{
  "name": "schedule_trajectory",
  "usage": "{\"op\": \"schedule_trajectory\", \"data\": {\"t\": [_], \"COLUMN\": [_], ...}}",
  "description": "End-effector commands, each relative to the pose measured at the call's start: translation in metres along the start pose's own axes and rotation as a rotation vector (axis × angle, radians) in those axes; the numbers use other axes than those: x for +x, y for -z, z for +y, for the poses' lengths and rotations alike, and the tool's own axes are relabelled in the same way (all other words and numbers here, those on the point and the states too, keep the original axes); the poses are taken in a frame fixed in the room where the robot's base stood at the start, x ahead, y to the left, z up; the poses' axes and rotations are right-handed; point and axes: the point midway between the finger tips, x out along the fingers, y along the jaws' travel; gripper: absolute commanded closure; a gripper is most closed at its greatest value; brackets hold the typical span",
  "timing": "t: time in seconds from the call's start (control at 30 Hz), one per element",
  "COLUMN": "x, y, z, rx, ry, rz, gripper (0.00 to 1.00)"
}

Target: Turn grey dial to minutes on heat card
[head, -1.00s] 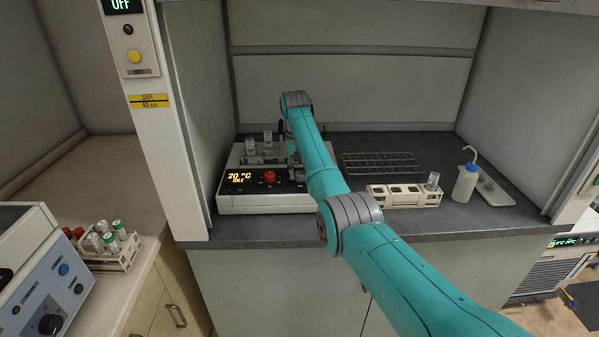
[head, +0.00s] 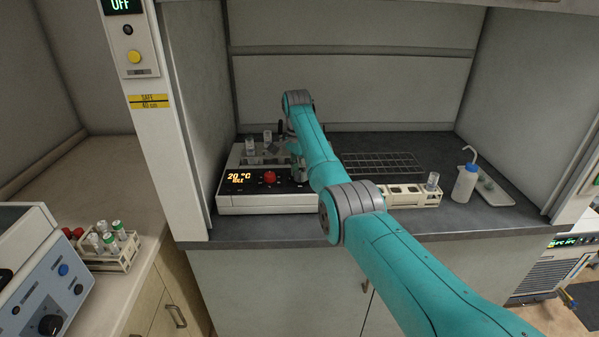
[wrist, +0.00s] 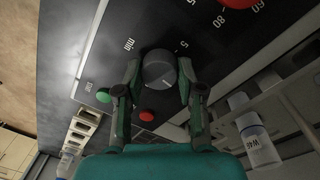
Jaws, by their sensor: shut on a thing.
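The grey dial (wrist: 158,70) sits on the dark control panel (wrist: 75,55) of the heating block, with a light pointer line on its face. "min" is printed up-left of it and a "5" up-right in the wrist view. My gripper (wrist: 159,78) is shut on the dial, one finger on each side. The heating block's display (head: 240,178) reads 20 °C, IDLE. I cannot make out a heat card in either view.
A red knob (head: 269,177) sits beside the display. A green button (wrist: 104,96) and a red button (wrist: 147,115) lie close to my fingers. Vials (head: 250,146) stand in the block. A vial rack (head: 405,195), wire rack and wash bottle (head: 465,182) stand to the right.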

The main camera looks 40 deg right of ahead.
Motion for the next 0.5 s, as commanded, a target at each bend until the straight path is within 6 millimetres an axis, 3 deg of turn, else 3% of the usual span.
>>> {"op": "schedule_trajectory", "data": {"t": [0.5], "x": [0.0008], "y": [0.0003], "z": [0.0003], "rx": [0.487], "ry": [0.0], "rz": [-0.029], "gripper": [0.97]}}
